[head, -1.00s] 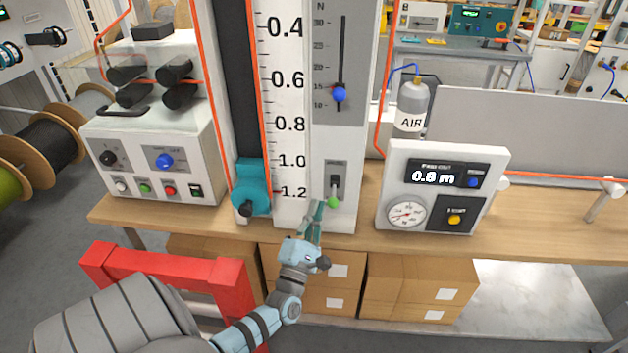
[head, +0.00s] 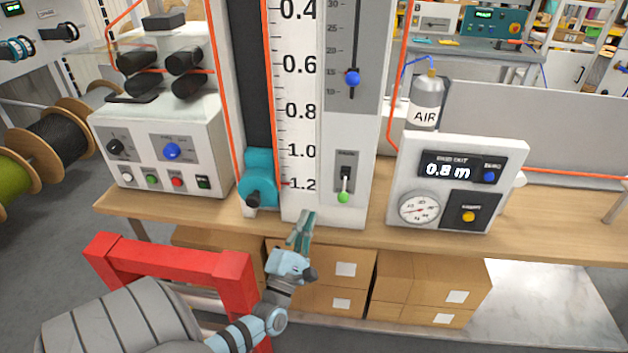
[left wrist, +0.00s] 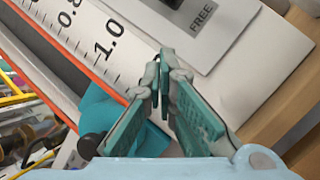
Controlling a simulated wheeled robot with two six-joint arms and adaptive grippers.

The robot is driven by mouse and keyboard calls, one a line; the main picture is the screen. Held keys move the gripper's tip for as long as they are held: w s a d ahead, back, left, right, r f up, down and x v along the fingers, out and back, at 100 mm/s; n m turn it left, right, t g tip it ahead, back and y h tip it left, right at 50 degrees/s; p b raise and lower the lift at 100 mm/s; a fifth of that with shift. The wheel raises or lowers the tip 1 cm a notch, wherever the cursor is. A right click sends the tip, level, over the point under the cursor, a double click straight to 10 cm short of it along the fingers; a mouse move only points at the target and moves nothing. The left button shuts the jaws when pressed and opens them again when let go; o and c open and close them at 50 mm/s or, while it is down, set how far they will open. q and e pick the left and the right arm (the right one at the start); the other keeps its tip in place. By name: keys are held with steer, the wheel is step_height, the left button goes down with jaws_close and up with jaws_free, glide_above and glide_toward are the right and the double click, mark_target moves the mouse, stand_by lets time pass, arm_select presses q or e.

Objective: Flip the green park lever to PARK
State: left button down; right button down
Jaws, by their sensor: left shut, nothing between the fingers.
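The green park lever (head: 343,196) is on a grey plate low on the white column. Its green knob hangs at the bottom of the dark slot, with the pale stem pointing down. In the left wrist view the plate (left wrist: 222,40) shows the word FREE below the slot's end; the knob is out of that frame. My left gripper (head: 307,214) is below and left of the knob, apart from it. Its teal fingers are shut and empty, and they also show in the left wrist view (left wrist: 162,62). My right gripper is not in view.
A teal clamp (head: 259,178) sits left of the lever, on the black strip beside the scale (head: 301,110). A blue slider knob (head: 352,78) is above. A 0.8 m display box (head: 455,185) stands right. A red frame (head: 170,258) is at lower left. The bench front is bare.

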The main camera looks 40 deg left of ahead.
arm_select(q)
steer(key=v, duration=0.2)
steer(key=f+b+v, duration=0.1)
steer(key=v, duration=0.2)
steer(key=shift+f, duration=0.1)
